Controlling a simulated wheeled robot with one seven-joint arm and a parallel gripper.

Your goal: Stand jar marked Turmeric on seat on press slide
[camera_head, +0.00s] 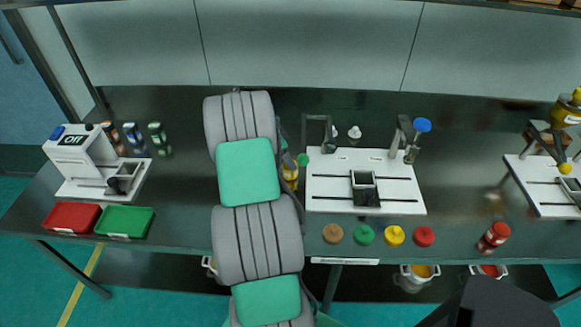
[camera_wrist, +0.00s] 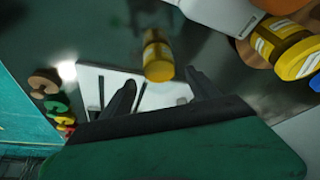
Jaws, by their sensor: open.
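In the head view a yellow jar (camera_head: 291,176) shows partly beside my arm, left of the middle white board. My gripper (camera_wrist: 160,78) is open, with nothing between its fingers that I can see touching them. The middle white board (camera_head: 330,187) has slots and a dark slide with a square seat (camera_head: 364,181). The seat looks empty. In the head view my arm mostly hides the gripper.
Brown, green, yellow and red lids (camera_head: 395,235) line the front, with a red jar (camera_head: 495,234) to their right. A post with a blue top (camera_head: 421,125) stands behind. An "Off" machine (camera_head: 75,147), red tray (camera_head: 71,217) and green tray (camera_head: 123,221) are at left.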

